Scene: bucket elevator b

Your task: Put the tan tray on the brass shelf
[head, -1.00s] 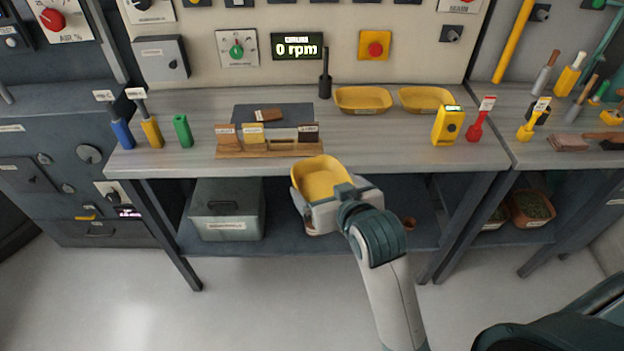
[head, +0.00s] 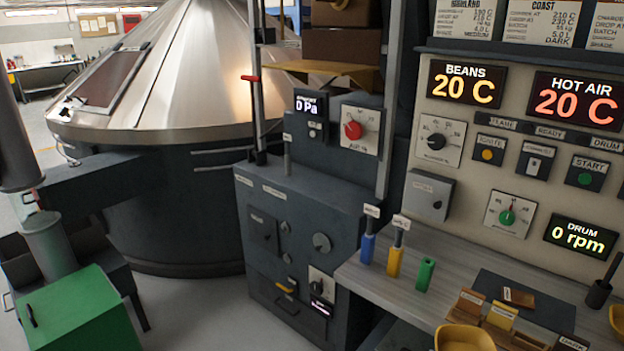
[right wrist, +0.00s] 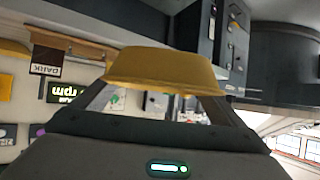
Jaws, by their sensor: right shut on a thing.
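The tan tray, a yellow-ochre shallow dish, is in my right gripper (right wrist: 160,98). In the right wrist view the tray (right wrist: 163,70) spans the space between the fingers, and they are shut on it. In the head view the tray (head: 463,339) shows at the bottom edge, in front of the bench; the gripper itself is below the frame there. A brass-coloured flat shelf (head: 318,68) sits high on the dark frame at top centre, below brown boxes, well up and left of the tray. My left gripper is not in view.
A dark cabinet (head: 305,225) with knobs stands below the shelf. The bench (head: 375,283) holds blue, yellow and green handles and a wooden card holder (head: 515,338). Another yellow tray (head: 617,318) shows at the right edge. A large steel cone (head: 180,80) and green box (head: 80,315) stand left.

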